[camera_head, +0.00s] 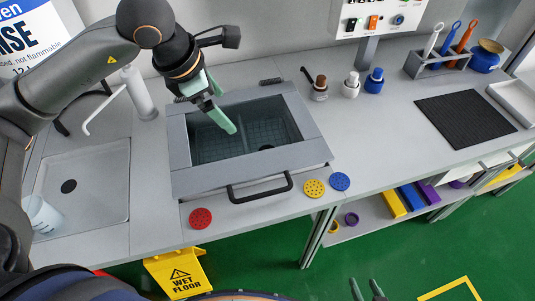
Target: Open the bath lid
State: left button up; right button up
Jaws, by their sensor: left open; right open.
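The bath (180,172) is a grey box set into the bench. Its lid (300,153) looks like a grey frame around a dark see-through pane and appears to lie flat. A black bar handle (262,196) is at the lid's front edge. A mesh shows inside the bath. My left gripper (222,108), with green fingers, is over the back left part of the lid, away from the handle. It is open with nothing seen in it. Whether it touches the lid cannot be told. My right gripper (368,290) is open at the bottom edge, away from the bath.
A sink (105,185) with a tap is left of the bath. Red (201,218), yellow (314,188) and blue (340,181) discs lie near the bath's front. Small bottles (351,85) stand behind right. A black mat (465,118) lies right. A wet-floor sign (178,274) stands below.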

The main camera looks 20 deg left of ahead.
aim_at(186, 179)
jog(key=k, duration=1)
